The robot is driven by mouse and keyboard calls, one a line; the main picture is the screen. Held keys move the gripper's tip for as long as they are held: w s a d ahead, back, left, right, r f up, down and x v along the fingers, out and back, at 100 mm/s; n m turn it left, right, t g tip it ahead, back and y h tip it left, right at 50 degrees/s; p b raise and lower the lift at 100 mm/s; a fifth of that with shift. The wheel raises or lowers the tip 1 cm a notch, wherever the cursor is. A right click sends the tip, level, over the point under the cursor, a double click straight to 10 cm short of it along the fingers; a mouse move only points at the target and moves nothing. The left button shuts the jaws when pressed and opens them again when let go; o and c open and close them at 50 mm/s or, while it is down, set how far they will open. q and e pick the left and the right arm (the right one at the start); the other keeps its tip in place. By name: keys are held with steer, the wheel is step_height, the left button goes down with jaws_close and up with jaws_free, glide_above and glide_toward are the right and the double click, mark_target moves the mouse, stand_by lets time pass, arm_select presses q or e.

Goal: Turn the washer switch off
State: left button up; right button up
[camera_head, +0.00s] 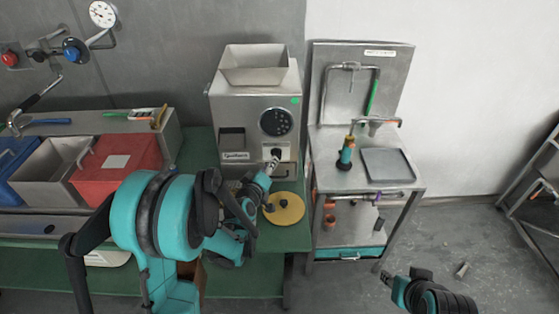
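A steel bean grinder (256,105) with a hopper on top stands on the green bench. Its front has a round dark panel (276,122), a small green mark and a black knob (277,153) below the panel. My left gripper (272,164) is at the grinder's front, its tip right at the knob; I cannot tell whether it touches or grips it. A steel washer stand (370,175) with a bent pipe and a tray is to the right; I cannot make out a switch on it for sure. My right gripper (390,279) is low over the floor, small in view.
A yellow disc with a black knob (284,208) lies on the bench under my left gripper. A teal-and-orange tool (346,155) stands on the washer stand beside the grey tray (388,166). Red, steel and blue bins fill the left. A shelf (540,205) stands far right; floor between is mostly free.

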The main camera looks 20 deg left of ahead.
arm_select(q)
steer(key=b+x, duration=0.1)
steer(key=x, duration=0.5)
steer(key=shift+w, duration=0.3)
steer(key=shift+f, duration=0.1)
steer(key=shift+c, duration=0.4)
jaws_close()
